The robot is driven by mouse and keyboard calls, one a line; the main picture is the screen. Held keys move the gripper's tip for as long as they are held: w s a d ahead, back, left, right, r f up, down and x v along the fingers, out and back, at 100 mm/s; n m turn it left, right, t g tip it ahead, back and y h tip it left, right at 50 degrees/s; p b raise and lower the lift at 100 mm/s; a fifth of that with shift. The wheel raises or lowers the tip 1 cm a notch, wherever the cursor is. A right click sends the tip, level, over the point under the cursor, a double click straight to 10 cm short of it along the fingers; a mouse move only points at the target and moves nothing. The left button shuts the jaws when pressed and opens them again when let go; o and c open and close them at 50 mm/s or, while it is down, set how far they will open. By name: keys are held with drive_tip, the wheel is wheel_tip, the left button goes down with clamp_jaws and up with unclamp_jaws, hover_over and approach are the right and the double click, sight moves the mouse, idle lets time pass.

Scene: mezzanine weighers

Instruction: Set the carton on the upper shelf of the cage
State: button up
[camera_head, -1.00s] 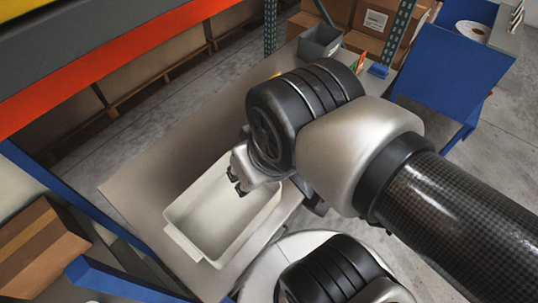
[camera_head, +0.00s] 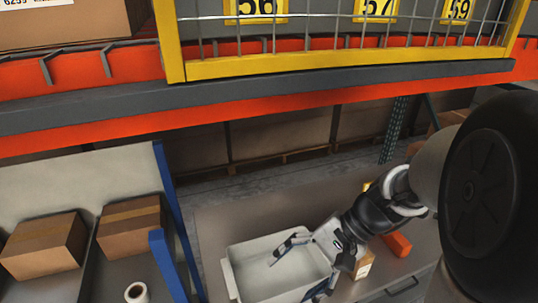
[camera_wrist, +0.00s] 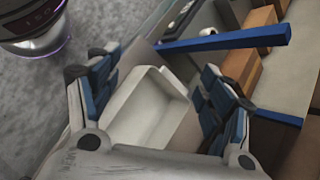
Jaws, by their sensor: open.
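Two brown cartons sit on a blue-framed bench at the left, a nearer one (camera_head: 45,247) and one beside the blue post (camera_head: 130,225). Brown cartons (camera_wrist: 240,62) also show at the right of the wrist view. I cannot tell which one the task means. The yellow-framed wire cage (camera_head: 345,66) runs along the top of the head view, with number plates behind its mesh; its upper shelf is not clearly seen. My gripper (camera_head: 318,250) is open and empty above a pale tray (camera_head: 228,275). In the wrist view, its blue-padded fingers (camera_wrist: 160,88) stand apart over the tray (camera_wrist: 172,82).
An orange and grey beam (camera_head: 280,110) crosses above the worktable (camera_head: 215,220). A small box (camera_head: 362,268) and an orange block (camera_head: 398,245) lie by my gripper. A white roll (camera_head: 137,293) and blue post (camera_head: 172,205) stand left. A large carton (camera_head: 60,28) sits high at the left.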

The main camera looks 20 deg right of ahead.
drive_tip(key=w+d+f+m+t+y, duration=0.45)
drive_tip(key=w+d+m, duration=0.25)
drive_tip(key=d, duration=0.2)
drive_tip(key=m+t+h+p, duration=0.1)
drive_tip(key=m+t+h, duration=1.1)
drive_tip(key=m, duration=0.6)
approach(368, 261)
drive_tip(key=y, duration=0.1)
drive_tip(key=shift+t, duration=0.25)
drive_tip(key=w, duration=0.4)
drive_tip(key=w+b, duration=0.1)
drive_tip(key=w, duration=0.7)
drive_tip(key=shift+w+a+f, duration=0.15)
drive_tip(key=shift+w+a, duration=0.15)
drive_tip(key=shift+a, duration=0.05)
drive_tip(key=w, duration=0.1)
drive_tip(key=w+b, duration=0.1)
drive_tip(key=w, duration=0.3)
drive_tip(key=shift+a+b, duration=0.35)
drive_tip(key=shift+c, duration=0.2)
